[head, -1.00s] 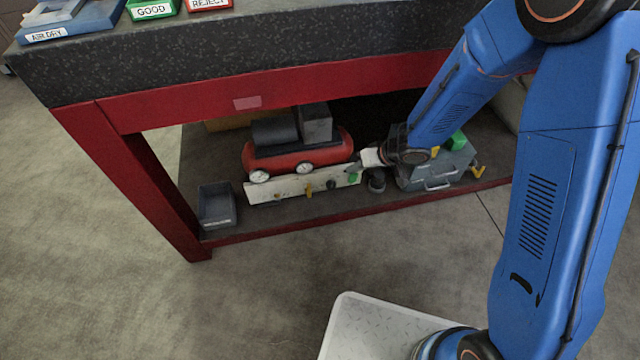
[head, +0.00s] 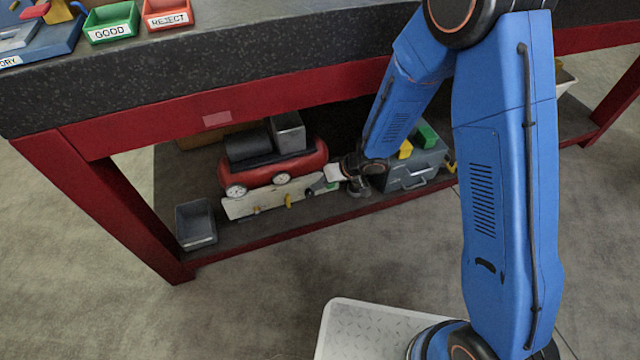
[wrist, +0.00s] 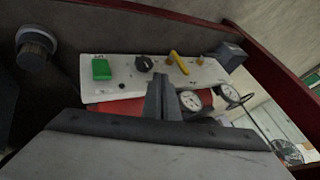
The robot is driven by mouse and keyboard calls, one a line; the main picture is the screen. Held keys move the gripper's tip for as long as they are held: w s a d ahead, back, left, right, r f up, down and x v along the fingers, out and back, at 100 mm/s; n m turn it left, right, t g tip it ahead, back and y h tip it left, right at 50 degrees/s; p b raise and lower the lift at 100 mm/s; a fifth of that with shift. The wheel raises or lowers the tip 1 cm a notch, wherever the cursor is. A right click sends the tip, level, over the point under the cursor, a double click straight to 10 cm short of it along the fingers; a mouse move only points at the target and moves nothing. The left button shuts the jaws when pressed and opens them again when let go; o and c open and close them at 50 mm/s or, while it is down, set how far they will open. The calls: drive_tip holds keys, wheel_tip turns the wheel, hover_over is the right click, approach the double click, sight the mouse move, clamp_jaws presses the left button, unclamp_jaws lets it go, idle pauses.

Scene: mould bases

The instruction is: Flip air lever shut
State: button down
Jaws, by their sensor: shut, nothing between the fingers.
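The air lever (head: 288,200) is a small yellow handle on the white panel (head: 240,207) below the red compressor tank (head: 265,172). In the wrist view the yellow lever (wrist: 179,62) lies slanted across the panel (wrist: 120,90), between brass fittings. A black knob (wrist: 144,63) and a green switch (wrist: 101,69) are left of it. My gripper (head: 314,189) is in front of the panel's right end. In the wrist view my gripper (wrist: 161,80) is shut and empty, its tips just below the knob and lever. I see no contact with the lever.
The compressor sits on the low shelf under a red-framed bench (head: 200,115). A grey bin (head: 196,224) is left of it, a grey toolbox (head: 410,170) right. The bench top limits room above.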

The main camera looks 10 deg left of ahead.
sight(288, 200)
drive_tip(key=s+a+f, duration=0.1)
drive_tip(key=a+f, duration=0.4)
drive_tip(key=a, duration=0.2)
drive_tip(key=shift+s+a, duration=0.15)
drive_tip(key=shift+s, duration=0.1)
drive_tip(key=shift+f, duration=0.1)
drive_tip(key=shift+s+a, duration=0.1)
drive_tip(key=shift+a, duration=0.05)
